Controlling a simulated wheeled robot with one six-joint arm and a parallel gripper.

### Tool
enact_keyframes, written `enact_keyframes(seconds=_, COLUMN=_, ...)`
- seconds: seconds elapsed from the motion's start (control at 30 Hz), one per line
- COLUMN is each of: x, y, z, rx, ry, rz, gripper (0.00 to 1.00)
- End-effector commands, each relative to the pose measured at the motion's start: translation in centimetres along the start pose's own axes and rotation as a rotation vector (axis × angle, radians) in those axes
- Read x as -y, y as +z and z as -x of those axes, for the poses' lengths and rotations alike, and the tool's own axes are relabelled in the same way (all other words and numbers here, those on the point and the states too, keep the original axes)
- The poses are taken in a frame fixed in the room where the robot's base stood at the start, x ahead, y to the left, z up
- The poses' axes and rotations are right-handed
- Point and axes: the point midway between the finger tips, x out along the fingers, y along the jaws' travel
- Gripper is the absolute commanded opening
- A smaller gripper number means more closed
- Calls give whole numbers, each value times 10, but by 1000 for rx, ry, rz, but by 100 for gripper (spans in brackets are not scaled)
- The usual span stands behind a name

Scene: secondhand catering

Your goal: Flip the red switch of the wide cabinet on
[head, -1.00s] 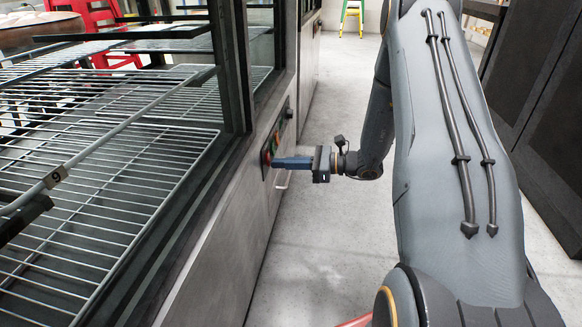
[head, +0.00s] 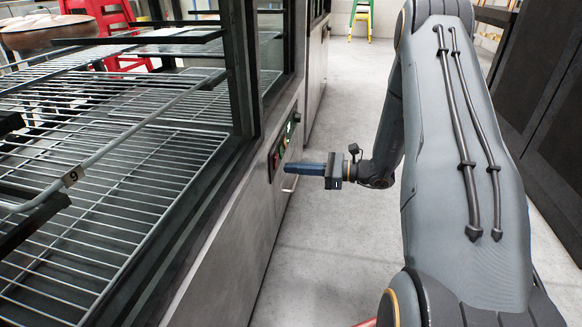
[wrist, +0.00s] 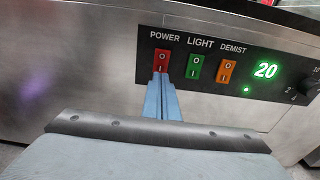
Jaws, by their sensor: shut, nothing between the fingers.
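The wide cabinet (head: 232,232) stands on the left, with a dark control panel (wrist: 205,65) on its metal front. The red switch (wrist: 162,60), under the word POWER, is the leftmost of three rockers. It carries an O above and an I below; which half is pressed in is hard to tell. A green "20" (wrist: 266,70) glows on the panel's display. My gripper (head: 287,168) is shut and empty, pointing at the panel. In the wrist view its fingertips (wrist: 160,77) overlap the lower end of the red switch; in the head view they look slightly apart from the panel.
A green LIGHT switch (wrist: 195,67) and an orange DEMIST switch (wrist: 229,71) sit right of the red one, then a black knob (wrist: 314,84). Wire racks (head: 120,190) fill the cabinet.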

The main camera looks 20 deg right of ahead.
Motion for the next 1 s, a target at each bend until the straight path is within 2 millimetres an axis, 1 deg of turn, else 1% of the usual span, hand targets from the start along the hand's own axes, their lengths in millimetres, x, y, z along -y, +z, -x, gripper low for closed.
enact_keyframes(seconds=0.17, x=-1, y=-5, z=30, rx=-1, ry=7, rz=-1, gripper=0)
enact_keyframes(seconds=0.3, x=1, y=-11, z=63, rx=-1, ry=3, rz=-1, gripper=0)
enact_keyframes(seconds=0.4, x=2, y=-16, z=84, rx=0, ry=1, rz=-1, gripper=0)
enact_keyframes(seconds=0.5, x=2, y=-20, z=98, rx=-1, ry=0, rz=-1, gripper=0)
enact_keyframes(seconds=0.6, x=2, y=-23, z=108, rx=-1, ry=1, rz=0, gripper=0)
enact_keyframes(seconds=0.7, x=2, y=-24, z=113, rx=-1, ry=3, rz=0, gripper=0)
enact_keyframes(seconds=1.0, x=1, y=-25, z=113, rx=-1, ry=6, rz=0, gripper=0)
